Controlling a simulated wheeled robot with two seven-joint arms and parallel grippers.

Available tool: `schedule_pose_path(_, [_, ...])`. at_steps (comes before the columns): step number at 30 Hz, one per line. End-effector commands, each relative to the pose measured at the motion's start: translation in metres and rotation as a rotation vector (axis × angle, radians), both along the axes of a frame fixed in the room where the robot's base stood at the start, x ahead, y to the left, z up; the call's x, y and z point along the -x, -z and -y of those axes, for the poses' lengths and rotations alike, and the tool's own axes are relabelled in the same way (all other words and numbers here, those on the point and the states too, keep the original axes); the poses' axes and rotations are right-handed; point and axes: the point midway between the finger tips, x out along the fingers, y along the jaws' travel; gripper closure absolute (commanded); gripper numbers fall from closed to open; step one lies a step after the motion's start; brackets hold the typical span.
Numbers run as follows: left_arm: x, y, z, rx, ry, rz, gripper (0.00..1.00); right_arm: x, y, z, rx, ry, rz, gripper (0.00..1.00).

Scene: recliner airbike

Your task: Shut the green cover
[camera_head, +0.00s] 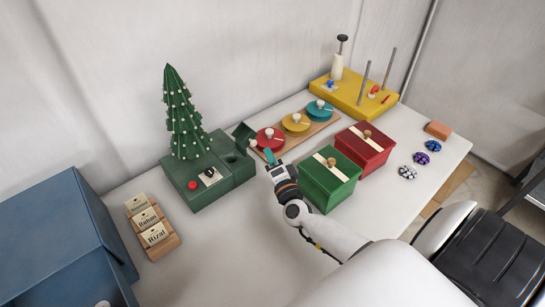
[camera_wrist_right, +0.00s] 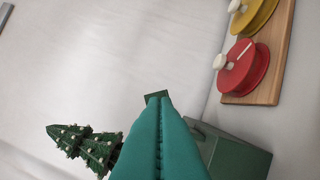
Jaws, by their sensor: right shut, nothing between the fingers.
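A dark green box (camera_head: 214,186) carries a green tree and has an open compartment at its right rear. A small dark green cover (camera_head: 243,133) stands raised at that compartment's far edge, so it is open. My right gripper (camera_head: 269,156) is shut and empty, with teal fingers just right of the box and near the cover. In the right wrist view the closed fingers (camera_wrist_right: 158,118) fill the lower middle. A dark green edge shows just past their tips, and a green block face (camera_wrist_right: 238,152) shows to their right; I cannot tell which part each is. My left gripper is not in view.
A tray with red, yellow and teal discs (camera_head: 296,122) lies behind my gripper. A green lidded box (camera_head: 317,190) and a red one (camera_head: 372,155) stand to its right. Wooden name tiles (camera_head: 150,229) and a blue box (camera_head: 50,225) are left. The front middle table is clear.

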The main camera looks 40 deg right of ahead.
Motion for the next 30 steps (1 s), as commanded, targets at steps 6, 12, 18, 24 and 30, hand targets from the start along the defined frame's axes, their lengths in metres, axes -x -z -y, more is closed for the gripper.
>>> schedule_pose_path(6, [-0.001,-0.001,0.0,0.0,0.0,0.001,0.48,-0.035,-0.005,0.008,0.0,-0.001,0.002,1.0])
schedule_pose_path(12, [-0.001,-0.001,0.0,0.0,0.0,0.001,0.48,-0.047,-0.005,0.011,0.0,-0.001,0.0,1.0])
schedule_pose_path(18, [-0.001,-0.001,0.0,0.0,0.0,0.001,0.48,-0.048,-0.005,0.012,0.0,-0.001,0.0,1.0])
schedule_pose_path(24, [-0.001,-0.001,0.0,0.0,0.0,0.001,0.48,-0.048,-0.005,0.012,0.002,-0.001,0.0,1.0])
schedule_pose_path(30, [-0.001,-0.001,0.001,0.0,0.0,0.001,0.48,-0.048,-0.006,0.01,0.039,-0.001,0.003,1.0])
